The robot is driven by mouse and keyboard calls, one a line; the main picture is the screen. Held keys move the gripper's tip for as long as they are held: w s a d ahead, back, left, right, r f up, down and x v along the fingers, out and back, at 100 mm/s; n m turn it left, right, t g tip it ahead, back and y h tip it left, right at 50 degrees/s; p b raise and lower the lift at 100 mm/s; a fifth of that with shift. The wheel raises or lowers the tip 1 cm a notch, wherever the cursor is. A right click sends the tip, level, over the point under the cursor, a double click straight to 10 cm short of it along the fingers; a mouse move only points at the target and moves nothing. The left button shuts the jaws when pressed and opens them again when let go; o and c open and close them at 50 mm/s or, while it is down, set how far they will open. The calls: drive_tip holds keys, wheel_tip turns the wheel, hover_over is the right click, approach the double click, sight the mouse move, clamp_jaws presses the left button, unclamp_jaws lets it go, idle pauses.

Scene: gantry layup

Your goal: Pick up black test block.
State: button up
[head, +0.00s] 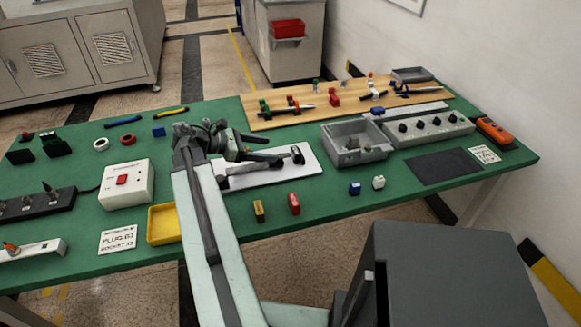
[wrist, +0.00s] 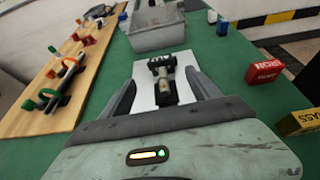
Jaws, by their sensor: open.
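A small black piece (head: 297,154) stands on a white plate (head: 275,176) in the middle of the green table. It looks like the black test block, but I see no label on it. In the wrist view the black piece (wrist: 160,66) lies ahead between my fingertips, with a tan cylindrical part on its near side. My gripper (head: 268,149) is open and reaches over the plate from the left. In the wrist view my gripper (wrist: 160,80) has its fingers apart on both sides, and nothing is visibly clasped. My arm hides part of the plate.
A yellow block (head: 258,211) and a red block (head: 294,203) stand in front of the plate. A grey bin (head: 337,151) is to its right, with blue (head: 355,188) and white (head: 378,182) blocks nearby. A wooden board (head: 259,122) with small parts lies behind.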

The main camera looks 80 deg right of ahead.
sight(292, 152)
drive_tip(key=shift+s+d+f, duration=0.15)
drive_tip(key=shift+s, duration=0.55)
drive_tip(key=b+x, duration=0.3)
drive_tip(key=x, duration=0.4)
drive_tip(key=shift+f, duration=0.3)
drive_tip(key=shift+s+d, duration=0.15)
drive_tip(key=shift+s, duration=0.1)
drive_tip(key=shift+r, duration=0.1)
drive_tip(key=c, duration=1.5)
